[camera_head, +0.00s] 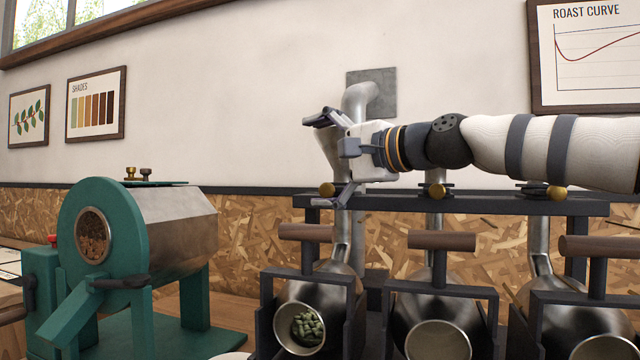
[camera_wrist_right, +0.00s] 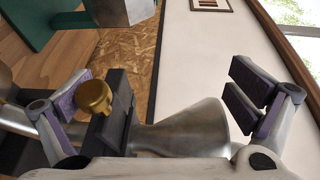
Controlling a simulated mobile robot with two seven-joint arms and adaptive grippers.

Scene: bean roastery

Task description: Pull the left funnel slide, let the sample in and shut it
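The left funnel (camera_head: 327,143) is a grey metal cone above the black rack; my right gripper partly covers it in the head view. It also shows in the right wrist view (camera_wrist_right: 190,128). The left slide's brass knob (camera_head: 327,190) is at the rack's top bar, below the funnel; the wrist view shows this knob (camera_wrist_right: 93,97) near one finger. My right gripper (camera_head: 330,156) is open, its fingers spread above and below in the head view. I cannot tell whether a finger touches the knob. Green beans (camera_head: 307,327) lie in the left drum's mouth (camera_head: 290,345). My left gripper is not in view.
Two more brass knobs, the middle one (camera_head: 437,190) and the right one (camera_head: 556,192), sit along the black top bar (camera_head: 480,204). Wooden-handled drums stand below. A green roaster (camera_head: 130,222) stands at left. The wall is close behind.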

